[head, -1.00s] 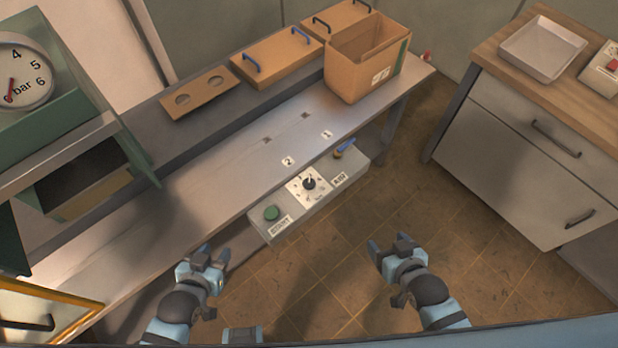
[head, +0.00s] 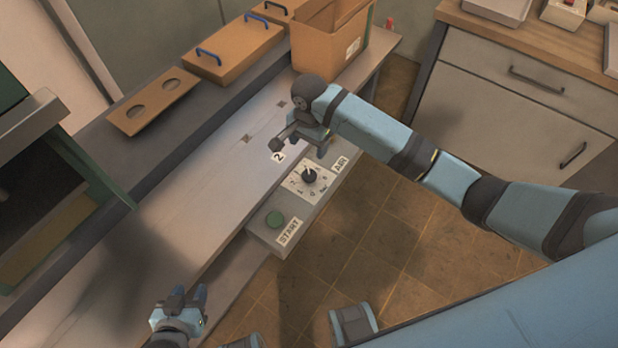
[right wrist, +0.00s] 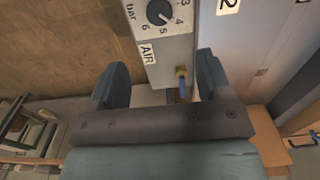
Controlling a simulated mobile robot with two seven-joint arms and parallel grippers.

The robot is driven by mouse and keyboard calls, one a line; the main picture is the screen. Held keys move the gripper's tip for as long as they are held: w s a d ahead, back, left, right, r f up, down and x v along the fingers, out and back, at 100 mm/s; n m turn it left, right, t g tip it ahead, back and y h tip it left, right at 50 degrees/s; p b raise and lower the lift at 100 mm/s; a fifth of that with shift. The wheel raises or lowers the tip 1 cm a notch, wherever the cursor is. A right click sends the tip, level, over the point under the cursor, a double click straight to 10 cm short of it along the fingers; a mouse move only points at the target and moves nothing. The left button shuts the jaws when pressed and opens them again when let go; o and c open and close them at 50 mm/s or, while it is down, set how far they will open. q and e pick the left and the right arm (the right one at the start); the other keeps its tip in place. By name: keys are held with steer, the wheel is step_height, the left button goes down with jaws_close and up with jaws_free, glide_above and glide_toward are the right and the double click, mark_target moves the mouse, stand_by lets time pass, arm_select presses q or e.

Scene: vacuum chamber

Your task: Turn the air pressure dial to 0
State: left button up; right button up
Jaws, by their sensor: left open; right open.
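The air pressure dial (head: 309,177) is a black knob on a white numbered plate, on the grey control box under the bench's front edge. It also shows at the top of the right wrist view (right wrist: 160,12), partly cut off; I cannot read its exact setting. My right gripper (head: 306,140) is open above the box's AIR end, beyond the dial and apart from it. In the right wrist view, a blue lever with a brass-coloured base (right wrist: 181,84) appears between its open fingers; the head view hides that lever. My left gripper (head: 184,299) is open and empty at lower left.
A green START button (head: 275,220) is on the box's near end. A drawer cabinet (head: 510,95) is at the right. Tiled floor is free between.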

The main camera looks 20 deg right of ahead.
mark_target(309, 174)
step_height(309, 174, down, 12)
steer(key=shift+d+f+b, duration=0.1)
steer(key=shift+f+b, duration=0.05)
steer(key=shift+b, duration=0.55)
steer(key=shift+f, duration=0.65)
